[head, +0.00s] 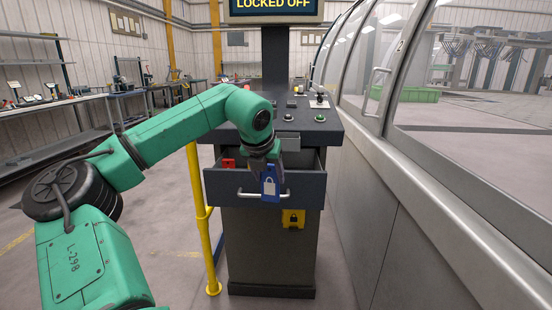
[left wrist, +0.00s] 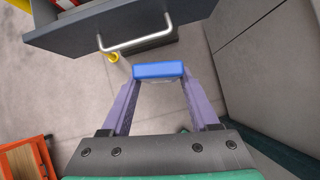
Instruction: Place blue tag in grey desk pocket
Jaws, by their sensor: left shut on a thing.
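The blue tag (head: 269,185) bears a white padlock mark and hangs upright in front of the open drawer of the dark grey desk (head: 270,250). My left gripper (head: 268,166) is shut on its upper part. In the left wrist view the tag (left wrist: 159,70) sits edge-on between both fingertips, apart from the drawer handle. The drawer (head: 225,187) is pulled out below the desk's button panel. I cannot tell which part is the grey pocket; my gripper and the drawer front hide some of the inside. My right gripper is not in view.
A red item (head: 228,163) lies in the drawer's left side. The drawer's bar handle (head: 245,194) sticks out at the front. A yellow post (head: 205,230) stands left of the desk; the glazed machine side (head: 400,190) is close on the right.

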